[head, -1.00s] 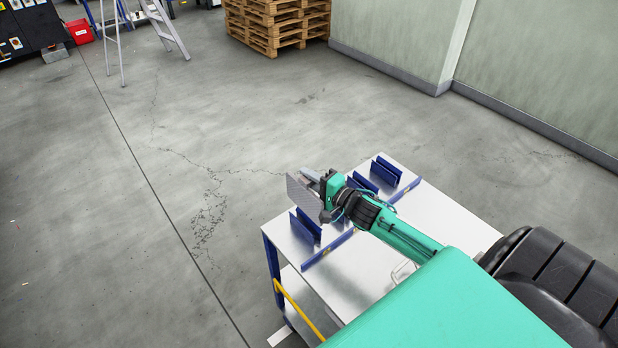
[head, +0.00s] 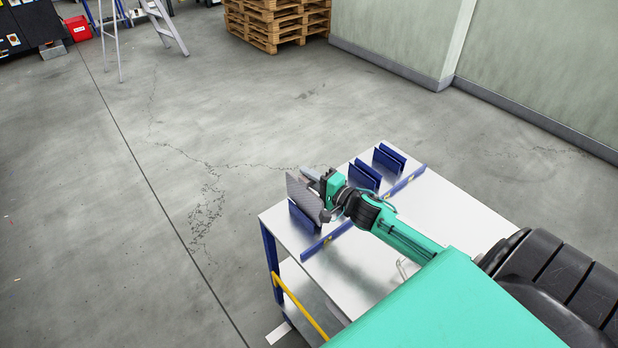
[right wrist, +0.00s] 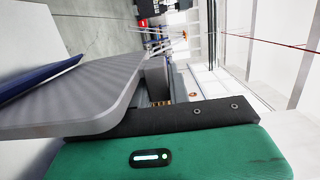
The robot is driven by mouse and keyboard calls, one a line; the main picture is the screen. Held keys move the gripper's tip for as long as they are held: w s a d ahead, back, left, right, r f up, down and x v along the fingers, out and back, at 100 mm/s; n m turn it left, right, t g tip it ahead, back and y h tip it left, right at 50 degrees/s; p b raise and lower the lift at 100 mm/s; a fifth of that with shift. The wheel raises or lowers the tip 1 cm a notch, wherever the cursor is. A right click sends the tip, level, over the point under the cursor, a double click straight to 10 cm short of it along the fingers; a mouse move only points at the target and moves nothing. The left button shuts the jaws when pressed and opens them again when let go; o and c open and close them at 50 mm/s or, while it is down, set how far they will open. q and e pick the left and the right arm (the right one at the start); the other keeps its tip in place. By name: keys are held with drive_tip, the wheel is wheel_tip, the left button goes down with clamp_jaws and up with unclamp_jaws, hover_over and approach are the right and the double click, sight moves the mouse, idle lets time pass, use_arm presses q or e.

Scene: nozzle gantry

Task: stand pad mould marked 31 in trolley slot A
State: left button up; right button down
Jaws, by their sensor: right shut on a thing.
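My right gripper (head: 326,187) is shut on a grey plate-like pad mould (head: 304,195). The mould stands upright, above or at the nearest pair of blue slot plates (head: 301,220) at the left end of the trolley (head: 349,267). I cannot tell whether its lower edge is down between the plates. In the right wrist view the grey mould (right wrist: 85,92) fills the left, beside a blue slot plate (right wrist: 42,74). No marking on the mould can be read. My left gripper is not in view.
Two more pairs of blue plates (head: 364,174) stand farther along the trolley top, with a blue front strip (head: 327,241) beside them. A yellow handle (head: 300,307) is at the trolley's left side. Wooden pallets (head: 278,25) and a stepladder (head: 165,25) stand far back.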

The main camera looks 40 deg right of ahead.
drive_tip(key=shift+f+b, duration=0.35)
drive_tip(key=shift+f, duration=0.2)
drive_tip(key=shift+f+b, duration=0.3)
drive_tip(key=shift+f, duration=1)
drive_tip(key=c, duration=1.2)
unclamp_jaws()
drive_tip(key=shift+c, duration=0.2)
drive_tip(key=shift+f, duration=0.1)
drive_tip(key=shift+s, duration=0.1)
drive_tip(key=shift+s+d+f, duration=0.1)
drive_tip(key=shift+s+d, duration=0.1)
drive_tip(key=shift+s, duration=0.4)
drive_tip(key=b+v, duration=0.2)
drive_tip(key=v, duration=1)
